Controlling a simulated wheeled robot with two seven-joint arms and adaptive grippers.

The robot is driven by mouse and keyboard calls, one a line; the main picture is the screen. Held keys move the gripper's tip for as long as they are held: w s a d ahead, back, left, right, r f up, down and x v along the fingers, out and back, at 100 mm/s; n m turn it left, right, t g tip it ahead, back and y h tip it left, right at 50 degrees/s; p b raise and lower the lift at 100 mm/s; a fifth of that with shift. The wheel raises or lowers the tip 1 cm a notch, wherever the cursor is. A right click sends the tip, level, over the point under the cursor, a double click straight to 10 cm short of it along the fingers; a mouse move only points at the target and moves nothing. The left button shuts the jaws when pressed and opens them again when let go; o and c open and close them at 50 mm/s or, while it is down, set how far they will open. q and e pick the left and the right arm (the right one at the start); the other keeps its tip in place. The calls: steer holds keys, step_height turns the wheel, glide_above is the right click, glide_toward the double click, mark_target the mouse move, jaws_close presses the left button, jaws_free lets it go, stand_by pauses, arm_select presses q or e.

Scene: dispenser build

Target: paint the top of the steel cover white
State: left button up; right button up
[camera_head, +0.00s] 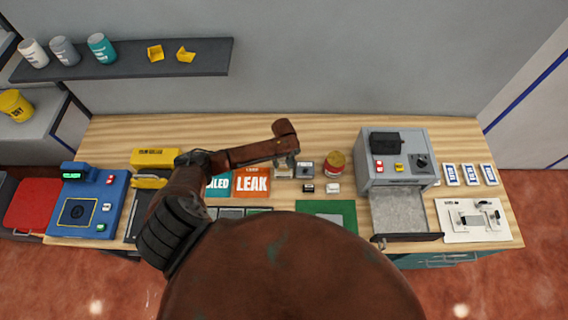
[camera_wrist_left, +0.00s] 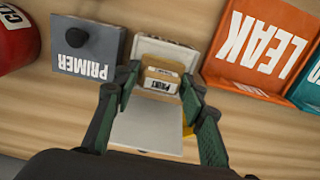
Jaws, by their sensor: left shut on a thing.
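My left gripper (camera_head: 285,160) hangs over the middle of the bench. My right gripper is not in view.
A grey PRIMER box (camera_wrist_left: 88,48) with a dark knob and a red can (camera_head: 335,161) stand beside the gripper. The orange LEAK bin (camera_head: 252,182) is on the other side. A grey machine (camera_head: 392,150) has its drawer (camera_head: 400,215) open. A white fixture board (camera_head: 470,234) lies at right.

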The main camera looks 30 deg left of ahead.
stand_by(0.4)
arm_select(q)
steer(key=o, duration=1.1)
steer(key=shift+c, duration=0.2)
steer(key=shift+o, duration=0.2)
steer(key=o, duration=0.5)
steer(key=shift+r, duration=0.1)
steer(key=shift+r+p, duration=2.5)
steer(key=shift+p, duration=0.5)
steer(key=shift+r+p, duration=0.45)
steer(key=shift+r, duration=0.65)
steer(key=shift+c, duration=0.4)
